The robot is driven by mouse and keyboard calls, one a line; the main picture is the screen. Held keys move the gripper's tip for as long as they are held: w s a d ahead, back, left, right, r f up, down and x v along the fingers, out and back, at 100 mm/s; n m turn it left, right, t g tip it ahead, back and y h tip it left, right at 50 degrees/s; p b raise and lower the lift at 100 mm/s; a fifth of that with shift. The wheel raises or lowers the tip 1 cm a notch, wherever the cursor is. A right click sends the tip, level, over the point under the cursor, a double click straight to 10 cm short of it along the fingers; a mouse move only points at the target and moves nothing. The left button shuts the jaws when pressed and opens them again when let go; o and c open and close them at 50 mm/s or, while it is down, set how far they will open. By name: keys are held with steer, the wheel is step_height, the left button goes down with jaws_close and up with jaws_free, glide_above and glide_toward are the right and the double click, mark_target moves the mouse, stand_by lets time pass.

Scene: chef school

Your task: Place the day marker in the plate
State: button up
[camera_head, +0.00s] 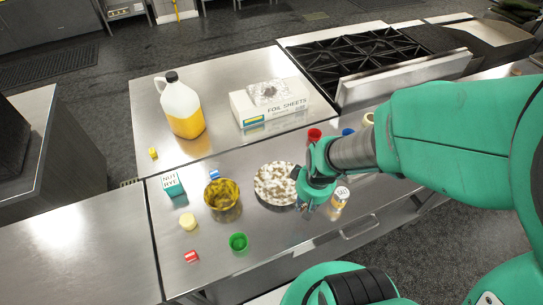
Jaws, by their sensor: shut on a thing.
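A white plate with brown speckles (268,185) lies on the steel counter, left of my gripper. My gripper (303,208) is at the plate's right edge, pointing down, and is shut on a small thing. The fingers and arm hide most of it, so I cannot tell what it is. Small block-like markers with white print lie loose on the counter: a red one (191,257) at front left, a blue one (214,175) left of the plate, and a yellow one (152,153) at far left. I cannot tell which is the day marker.
A salt jar (341,197) stands just right of my gripper. A jug (182,108), foil sheets box (268,104) and stove (355,60) are behind.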

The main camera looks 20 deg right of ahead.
mark_target(279, 185)
steer(key=shift+a+f+m, duration=0.15)
steer(key=shift+a+f, duration=0.4)
steer(key=shift+a, duration=0.25)
steer(key=shift+a+f+m, duration=0.15)
steer(key=shift+a+f, duration=0.4)
steer(key=shift+a, duration=0.25)
steer(key=w, duration=0.5)
steer(key=w+d+f, duration=0.1)
steer(key=w, duration=0.9)
steer(key=shift+d+f, duration=0.2)
steer(key=shift+d, duration=0.2)
steer(key=shift+b, duration=0.3)
steer(key=shift+w, duration=0.3)
steer(key=shift+w+f, duration=0.1)
steer(key=shift+f, duration=1.65)
steer(key=shift+f+b, duration=0.1)
steer(key=shift+b, duration=0.2)
